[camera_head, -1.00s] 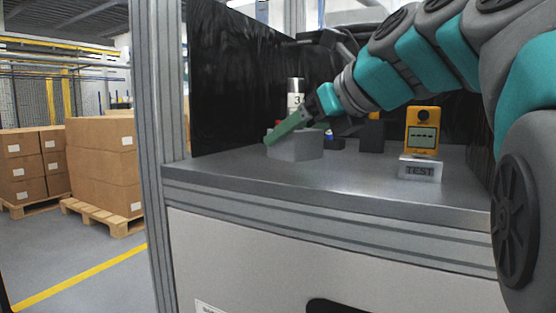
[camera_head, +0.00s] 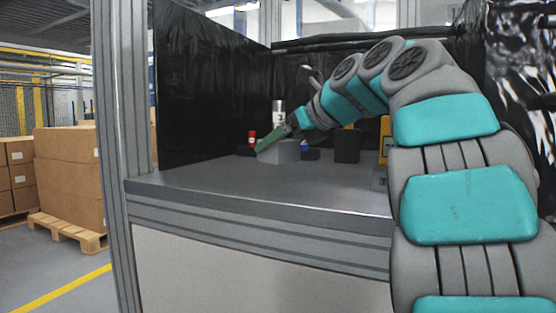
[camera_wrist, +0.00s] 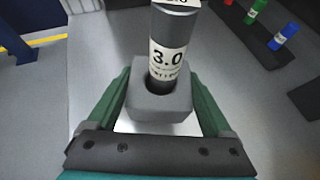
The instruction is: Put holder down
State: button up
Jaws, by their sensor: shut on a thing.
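The holder (camera_head: 285,152) is a grey block with a round hole. A grey-and-white cylinder labelled 3.0 (camera_wrist: 166,52) stands in that hole, and its upper part shows in the head view (camera_head: 278,107). My gripper (camera_head: 264,145) has its green fingers on both sides of the holder (camera_wrist: 160,108) in the wrist view and is shut on it. The holder is upright at the level of the grey worktop (camera_head: 220,187). I cannot tell whether its underside touches the worktop.
A dark rack with red, green and blue small cylinders (camera_wrist: 284,37) stands beyond the holder. A dark block (camera_head: 347,146) and a partly hidden yellow device (camera_head: 385,140) stand to its right. Black panels (camera_head: 205,95) close the back and left. The front worktop is clear.

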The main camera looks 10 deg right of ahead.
aim_at(298, 148)
jog(key=shift+w+d+f, duration=0.1)
jog(key=shift+w+d, duration=0.15)
jog(key=shift+w, duration=0.5)
jog(key=shift+w+d+f, duration=0.1)
jog(key=shift+w+d, duration=0.15)
jog(key=shift+w, duration=0.5)
jog(key=shift+f+b, duration=0.85)
jog(key=shift+f, duration=0.8)
jog(key=shift+f, duration=0.2)
jog(key=o, duration=1.2)
jog(key=shift+s+r, duration=0.1)
jog(key=shift+r, duration=0.2)
jog(key=p+v, duration=0.1)
jog(key=v, duration=0.6)
jog(key=shift+s+d, duration=0.15)
